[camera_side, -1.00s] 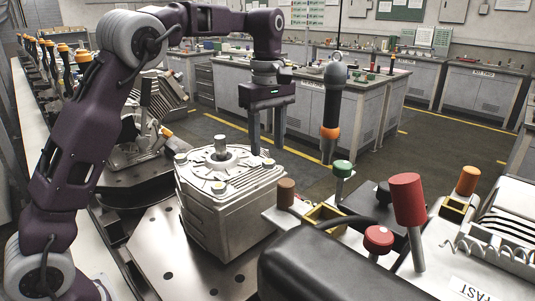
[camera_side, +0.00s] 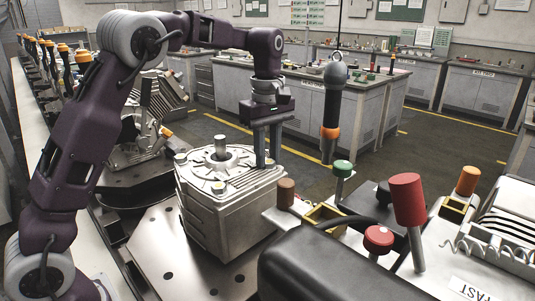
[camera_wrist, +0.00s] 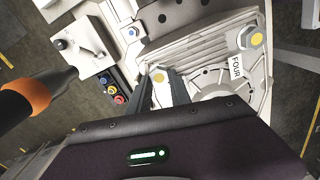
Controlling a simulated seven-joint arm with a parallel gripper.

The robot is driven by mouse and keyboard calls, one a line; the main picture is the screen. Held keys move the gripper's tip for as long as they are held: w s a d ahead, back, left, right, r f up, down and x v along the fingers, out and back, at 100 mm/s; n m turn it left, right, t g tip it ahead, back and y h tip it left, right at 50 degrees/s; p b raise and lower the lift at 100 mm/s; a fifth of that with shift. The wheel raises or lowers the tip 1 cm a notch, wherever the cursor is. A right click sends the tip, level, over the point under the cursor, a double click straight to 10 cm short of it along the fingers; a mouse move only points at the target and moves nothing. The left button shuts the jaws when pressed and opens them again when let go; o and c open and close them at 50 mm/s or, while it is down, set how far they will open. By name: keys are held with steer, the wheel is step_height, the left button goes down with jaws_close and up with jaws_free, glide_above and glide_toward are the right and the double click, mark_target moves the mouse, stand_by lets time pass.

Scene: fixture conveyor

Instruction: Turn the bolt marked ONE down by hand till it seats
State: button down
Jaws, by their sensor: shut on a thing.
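The grey metal housing (camera_side: 225,215) stands on a steel plate, with pale bolt heads on its top rim. My gripper (camera_side: 267,163) points down at the housing's back right corner in the side view. In the wrist view its fingers (camera_wrist: 163,84) are shut on a yellow-topped bolt (camera_wrist: 159,76). The fingers hide most of this bolt, and no label on it can be read. Another bolt (camera_wrist: 256,39) has a white tag reading FOUR (camera_wrist: 237,66). No tag reading ONE is legible. Two more bolts stand at the left (camera_side: 181,158) and front (camera_side: 219,187) corners.
A dark hanging tool with an orange band (camera_side: 331,105) hangs right of my gripper. A shaft stub (camera_side: 221,148) rises from the housing top. A red-handled lever (camera_side: 407,200) and a green knob (camera_side: 342,168) stand at the right. Another machine part (camera_side: 135,150) stands at the left.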

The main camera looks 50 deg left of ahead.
steer(key=m, duration=0.3)
steer(key=shift+w+m, duration=0.1)
steer(key=shift+m, duration=0.3)
steer(key=m, duration=0.3)
steer(key=shift+m, duration=0.3)
steer(key=m, duration=0.4)
steer(key=shift+w+d, duration=0.1)
steer(key=shift+d, duration=0.05)
steer(key=shift+d+m, duration=0.1)
steer(key=shift+m, duration=1.9)
steer(key=c, duration=1.2)
jaws_free()
